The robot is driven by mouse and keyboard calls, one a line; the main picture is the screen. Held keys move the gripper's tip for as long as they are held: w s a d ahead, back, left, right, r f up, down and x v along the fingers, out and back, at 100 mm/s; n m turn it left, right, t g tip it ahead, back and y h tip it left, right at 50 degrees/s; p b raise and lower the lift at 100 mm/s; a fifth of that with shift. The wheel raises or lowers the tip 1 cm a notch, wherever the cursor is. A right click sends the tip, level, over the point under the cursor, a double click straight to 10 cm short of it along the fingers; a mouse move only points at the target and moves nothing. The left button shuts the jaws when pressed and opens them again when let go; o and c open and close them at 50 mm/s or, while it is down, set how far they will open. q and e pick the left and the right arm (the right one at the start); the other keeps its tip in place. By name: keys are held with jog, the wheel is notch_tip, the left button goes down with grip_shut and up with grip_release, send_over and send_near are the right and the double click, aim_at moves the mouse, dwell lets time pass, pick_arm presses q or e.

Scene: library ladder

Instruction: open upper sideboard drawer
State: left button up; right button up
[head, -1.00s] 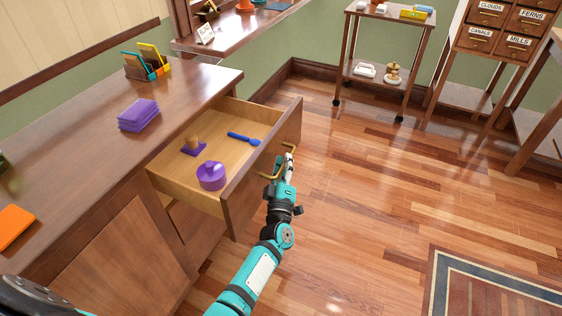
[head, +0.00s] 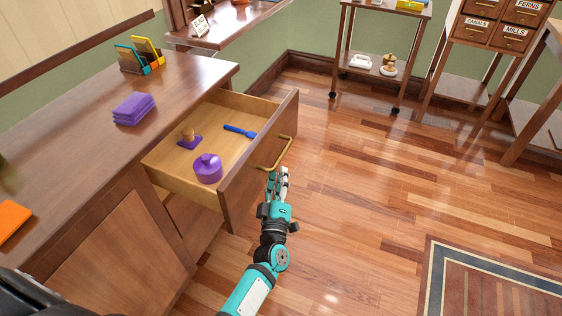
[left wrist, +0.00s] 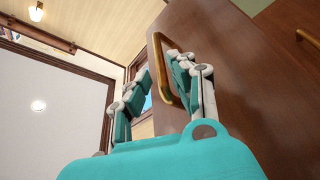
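The upper sideboard drawer (head: 250,172) is pulled well out, with its inside showing. It holds a purple lidded pot (head: 208,169), a blue spoon-like item (head: 240,131) and a wooden-knobbed item on a purple base (head: 189,138). Its brass handle (head: 284,153) is on the drawer front. My left gripper (head: 278,177) is just in front of and below the handle, fingers apart and holding nothing. In the left wrist view my left gripper (left wrist: 160,82) shows a gap between its fingers; the handle (left wrist: 163,65) is partly behind one finger. My right gripper is out of view.
The sideboard top (head: 80,150) bears purple folded cloths (head: 134,109), an orange item (head: 12,220) and a colourful holder (head: 141,58). A trolley (head: 374,68) and a labelled drawer cabinet (head: 497,36) stand at the back. The wooden floor (head: 370,180) right of the drawer is clear.

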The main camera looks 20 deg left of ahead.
pick_arm(q)
jog(key=v, duration=0.5)
dwell(0.4)
jog(key=s+d+f+m+g+h, duration=0.2)
jog(key=s+f+m+g+h, duration=0.35)
jog(key=f, duration=0.85)
jog(key=s+d+f+m+g+h, duration=0.1)
jog(key=s+f+m+g+h, duration=0.1)
jog(key=s+f+m+g, duration=0.9)
jog(key=s+a+f+g+y, duration=0.1)
jog(key=s+a+f, duration=0.2)
jog(key=s+f, duration=0.3)
jog(key=s+a+f+y, duration=0.1)
jog(key=s+a+f, duration=0.25)
jog(key=s, duration=0.45)
jog(key=s+a+r+g+p, duration=0.1)
jog(key=s+a+r+p, duration=0.1)
jog(key=s+p, duration=1.2)
jog(key=shift+r+p, duration=0.3)
jog(key=shift+r, duration=0.05)
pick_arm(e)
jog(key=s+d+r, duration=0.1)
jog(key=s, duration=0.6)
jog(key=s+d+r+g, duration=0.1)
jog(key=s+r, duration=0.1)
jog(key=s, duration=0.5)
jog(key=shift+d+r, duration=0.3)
pick_arm(q)
jog(key=shift+m+y, duration=0.25)
